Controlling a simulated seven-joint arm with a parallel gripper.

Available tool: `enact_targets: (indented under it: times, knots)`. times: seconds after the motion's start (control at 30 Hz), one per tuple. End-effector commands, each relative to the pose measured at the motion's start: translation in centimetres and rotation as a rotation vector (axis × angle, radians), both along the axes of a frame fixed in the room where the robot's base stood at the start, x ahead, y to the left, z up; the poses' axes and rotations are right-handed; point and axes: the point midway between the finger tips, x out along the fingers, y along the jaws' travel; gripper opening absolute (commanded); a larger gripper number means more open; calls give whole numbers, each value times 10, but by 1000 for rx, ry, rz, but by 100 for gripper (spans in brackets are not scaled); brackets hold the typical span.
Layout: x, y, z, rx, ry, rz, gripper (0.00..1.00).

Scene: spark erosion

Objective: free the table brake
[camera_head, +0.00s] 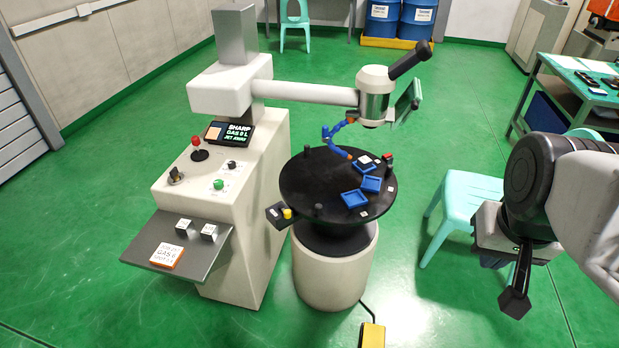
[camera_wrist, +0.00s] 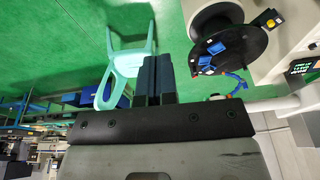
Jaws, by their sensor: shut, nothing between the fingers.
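The round black table (camera_head: 325,180) stands on a white drum base (camera_head: 335,265). A small dark box (camera_head: 277,215) with a yellow knob (camera_head: 287,213) sticks out at its left front edge. The knob also shows small in the wrist view (camera_wrist: 271,23). No label names the brake, so I cannot tell for sure that this is it. My gripper (camera_head: 515,303) is shut and empty. It hangs in the air at the right, well apart from the table. Its closed fingers (camera_wrist: 154,80) point towards the floor between the chair and the table in the wrist view.
Blue trays (camera_head: 355,199) and small posts lie on the table. A machine arm (camera_head: 310,91) with a blue jointed hose reaches over it. A control cabinet (camera_head: 240,200) stands at left. A turquoise chair (camera_head: 458,205) stands between table and gripper. A yellow pedal (camera_head: 372,335) lies on the floor.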

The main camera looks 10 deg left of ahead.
Motion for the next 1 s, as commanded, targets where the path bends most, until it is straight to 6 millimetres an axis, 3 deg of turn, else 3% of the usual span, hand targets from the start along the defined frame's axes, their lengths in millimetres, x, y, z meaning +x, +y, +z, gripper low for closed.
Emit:
enact_targets:
  times: [0.27,1.0]
  knots:
    - [31,12,1,41,27,-47,0]
    - [145,69,-12,174,134,-247,0]
